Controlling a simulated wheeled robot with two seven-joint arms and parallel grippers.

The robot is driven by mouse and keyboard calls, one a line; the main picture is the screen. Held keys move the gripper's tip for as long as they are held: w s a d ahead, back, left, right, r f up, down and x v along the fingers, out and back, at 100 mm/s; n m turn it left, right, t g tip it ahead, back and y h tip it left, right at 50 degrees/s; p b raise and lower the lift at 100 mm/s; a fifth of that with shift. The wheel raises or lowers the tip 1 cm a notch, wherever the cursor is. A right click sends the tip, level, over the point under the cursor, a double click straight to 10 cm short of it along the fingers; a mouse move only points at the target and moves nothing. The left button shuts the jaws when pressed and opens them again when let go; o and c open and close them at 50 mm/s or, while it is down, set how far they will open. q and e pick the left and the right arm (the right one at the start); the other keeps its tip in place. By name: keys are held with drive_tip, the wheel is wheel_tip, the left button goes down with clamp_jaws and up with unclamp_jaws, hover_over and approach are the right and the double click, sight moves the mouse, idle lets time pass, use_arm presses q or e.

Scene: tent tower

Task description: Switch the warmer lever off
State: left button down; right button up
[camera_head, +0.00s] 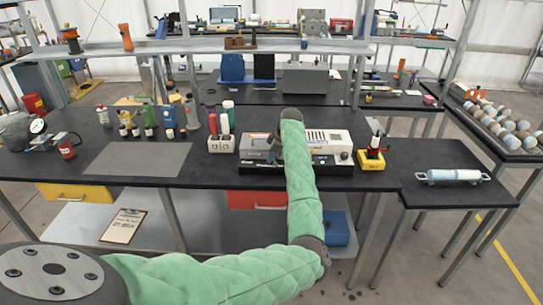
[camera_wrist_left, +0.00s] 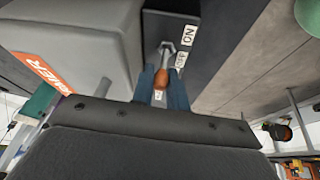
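The warmer (camera_head: 325,140) is a pale grey unit on a dark base on the black workbench, partly hidden behind my green-sleeved left arm. In the left wrist view its grey housing (camera_wrist_left: 80,40) carries an orange label. The warmer lever (camera_wrist_left: 161,77) has a metal stem and an orange-brown knob. ON and OFF labels sit beside the stem. My left gripper (camera_wrist_left: 161,86) has its two dark blue fingers close on either side of the knob, with no clear gap. In the head view the arm hides the lever and most of this gripper. My right gripper is in neither view.
A white organizer box (camera_head: 222,144) stands left of the warmer, with bottles behind it. A yellow block (camera_head: 371,161) with a red-and-black part stands close on the right. A grey mat (camera_head: 138,158) lies bare on the bench's left half.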

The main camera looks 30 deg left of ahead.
use_arm(q)
drive_tip(key=shift+s+a+t+h, duration=0.15)
drive_tip(key=shift+a+t+h, duration=0.15)
drive_tip(key=shift+t+h, duration=0.35)
drive_tip(key=c, duration=1.7)
unclamp_jaws()
drive_tip(key=shift+f, duration=0.1)
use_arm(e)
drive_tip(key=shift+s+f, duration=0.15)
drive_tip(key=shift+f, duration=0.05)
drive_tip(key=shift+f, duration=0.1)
